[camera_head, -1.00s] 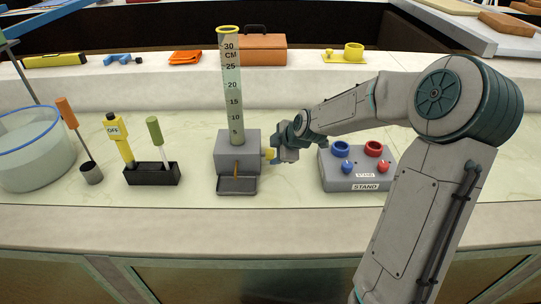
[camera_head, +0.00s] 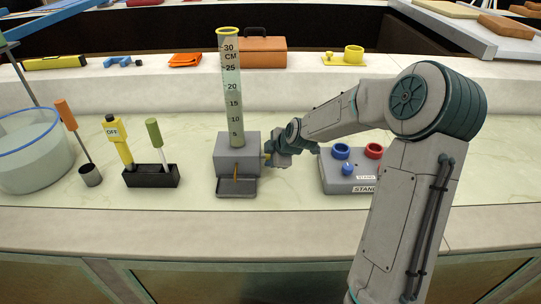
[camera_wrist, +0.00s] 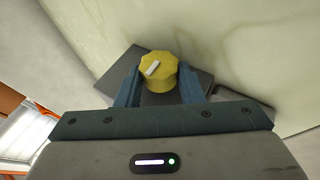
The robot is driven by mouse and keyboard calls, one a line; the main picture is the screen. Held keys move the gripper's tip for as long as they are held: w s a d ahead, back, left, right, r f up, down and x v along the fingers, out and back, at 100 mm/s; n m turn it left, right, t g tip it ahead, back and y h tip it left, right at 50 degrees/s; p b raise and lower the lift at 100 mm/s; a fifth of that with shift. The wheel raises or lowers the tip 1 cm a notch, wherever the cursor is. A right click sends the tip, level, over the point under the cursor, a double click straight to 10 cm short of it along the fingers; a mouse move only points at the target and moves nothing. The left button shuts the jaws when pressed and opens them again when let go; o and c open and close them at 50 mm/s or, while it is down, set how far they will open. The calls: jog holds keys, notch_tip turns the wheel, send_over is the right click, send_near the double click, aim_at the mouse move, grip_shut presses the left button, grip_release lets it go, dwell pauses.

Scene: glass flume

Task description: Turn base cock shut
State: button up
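The base cock is a yellow knob (camera_wrist: 160,72) with a white mark on its face, on the right side of a grey base block (camera_head: 237,150). In the head view only a sliver of the knob shows beside my gripper (camera_head: 272,156). In the wrist view the fingers of my gripper (camera_wrist: 160,88) are spread with the knob between them. The gaps beside the knob look narrow, and I cannot tell if either finger touches it. The white mark is tilted in the wrist view. A clear graduated tube (camera_head: 230,95) stands upright on the block.
A grey stand (camera_head: 345,178) with blue and red rings is right of my gripper, partly behind my arm. Left of the block are a black holder (camera_head: 152,176) with yellow and green handles, a small cup (camera_head: 90,176) and a glass tank (camera_head: 32,160). A dark tray (camera_head: 236,187) fronts the block.

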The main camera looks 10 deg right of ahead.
jog(key=shift+r+p, duration=0.15)
jog(key=shift+p, duration=0.35)
jog(key=shift+w+r+g+p, duration=0.1)
jog(key=shift+g+p, duration=0.3)
jog(key=shift+g, duration=0.1)
jog(key=g+p, duration=0.1)
jog(key=p, duration=0.2)
jog(key=shift+w+r+m+g, duration=0.15)
jog(key=shift+r+m+g, duration=0.05)
jog(key=shift+m+g, duration=0.2)
jog(key=g+p, duration=0.2)
jog(key=p, duration=0.1)
jog(key=shift+w+g+y, duration=0.2)
jog(key=shift+g+y, duration=0.1)
jog(key=shift+y, duration=0.1)
jog(key=g+p, duration=0.1)
jog(key=m+g+p, duration=0.1)
jog(key=shift+w+d+f+g+y+p, duration=0.1)
jog(key=shift+w+f+g+y+p, duration=0.05)
jog(key=shift+w+g+y+p, duration=0.15)
jog(key=g, duration=0.2)
jog(key=g+y, duration=0.1)
jog(key=shift+w+f+m+g, duration=0.25)
jog(key=shift+f+m+g, duration=0.15)
jog(key=shift+w+d+f+m+g+y+b, duration=0.1)
jog(key=shift+m+g+y+b, duration=0.3)
jog(key=shift+g, duration=1.4)
